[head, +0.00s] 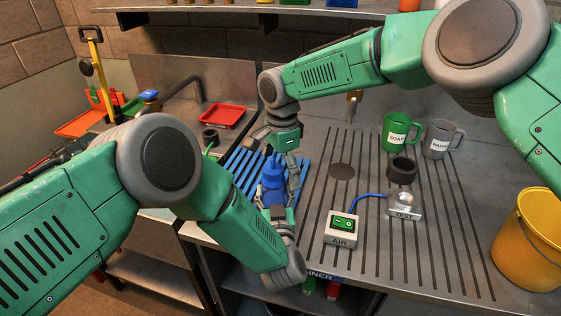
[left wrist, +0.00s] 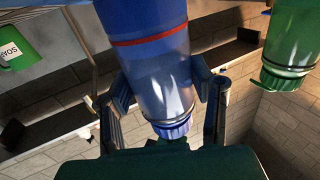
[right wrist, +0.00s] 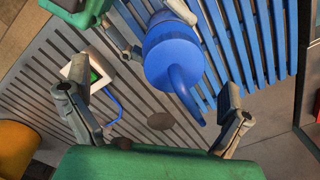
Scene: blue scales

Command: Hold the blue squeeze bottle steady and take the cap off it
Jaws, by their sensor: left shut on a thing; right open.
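The blue squeeze bottle (head: 272,196) stands upright over the blue slatted rack, its curved-spout cap (right wrist: 172,62) on top. My left gripper (head: 284,212) is shut on the bottle's body from the front. In the left wrist view the bottle (left wrist: 163,75) lies between both fingers (left wrist: 165,100); a red band and a translucent section show. My right gripper (head: 277,153) is open above the bottle. In the right wrist view its fingers (right wrist: 155,122) are spread on either side of the spout, apart from the cap. The bottle's lower part is hidden in the head view.
The blue slatted rack (head: 240,170) lies beneath. To the right are an AIR switch box (head: 341,229), a TEST block (head: 405,205), a green SOAP mug (head: 400,133), a grey mug (head: 440,138) and a yellow bucket (head: 530,240). A red tray (head: 222,116) lies behind left.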

